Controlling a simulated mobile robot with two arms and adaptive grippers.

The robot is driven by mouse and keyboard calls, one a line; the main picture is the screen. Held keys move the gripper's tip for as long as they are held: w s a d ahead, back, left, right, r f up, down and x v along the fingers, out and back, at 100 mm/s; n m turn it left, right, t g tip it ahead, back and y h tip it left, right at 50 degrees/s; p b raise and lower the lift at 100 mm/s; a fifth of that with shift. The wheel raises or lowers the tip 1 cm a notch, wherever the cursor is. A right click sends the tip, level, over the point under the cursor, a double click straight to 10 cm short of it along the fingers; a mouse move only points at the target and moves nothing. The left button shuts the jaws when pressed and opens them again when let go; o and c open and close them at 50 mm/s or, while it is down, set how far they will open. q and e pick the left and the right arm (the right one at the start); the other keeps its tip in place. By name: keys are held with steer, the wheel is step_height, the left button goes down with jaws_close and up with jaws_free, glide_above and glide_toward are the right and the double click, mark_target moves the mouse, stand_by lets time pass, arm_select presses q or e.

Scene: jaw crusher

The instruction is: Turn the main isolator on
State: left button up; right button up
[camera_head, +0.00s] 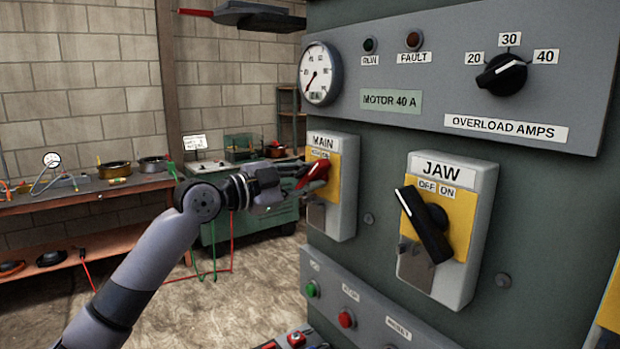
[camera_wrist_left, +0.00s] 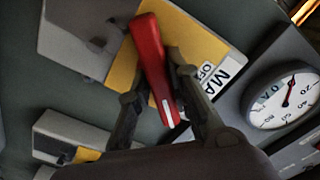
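The main isolator (camera_head: 345,205) is a grey box with a yellow plate, labelled MAIN, on the green cabinet. Its red handle (camera_head: 315,174) leans to the upper right in the head view; the ON label is largely hidden. In the left wrist view, the red handle (camera_wrist_left: 152,60) lies between the fingertips of my left gripper (camera_wrist_left: 155,85), which close in on both sides of it. OFF is readable beside one finger. In the head view my left gripper (camera_head: 285,183) reaches the handle from the left. My right gripper is not in view.
The JAW isolator (camera_head: 465,200), with a black handle (camera_head: 425,225) slanted to the upper left, is to the right. A gauge (camera_head: 320,74) sits above MAIN, and a push-button strip (camera_head: 375,315) below. A workbench (camera_head: 90,195) stands back left.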

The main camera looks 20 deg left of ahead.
arm_select(q)
steer(key=o, duration=0.4)
steer(key=v, duration=1.2)
